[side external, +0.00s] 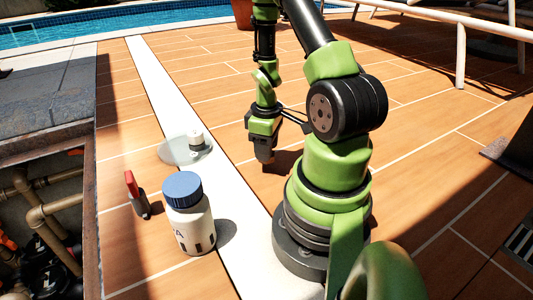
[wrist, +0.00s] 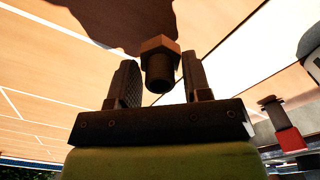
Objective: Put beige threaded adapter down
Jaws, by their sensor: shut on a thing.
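The beige threaded adapter (wrist: 159,62) shows in the wrist view as a brownish piece with a hex collar and a round end. It sits between the two fingers of my gripper (wrist: 161,72), which is shut on it. In the side view my gripper (side external: 264,158) points down, low over the orange tiles, just right of the pale strip. The adapter cannot be made out there, and the height of its lower end above the floor is unclear.
A clear round disc (side external: 174,153) with a white fitting (side external: 196,140) lies left of my gripper. An open pipe pit (side external: 45,205) is at far left. Tiles behind my gripper are clear.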

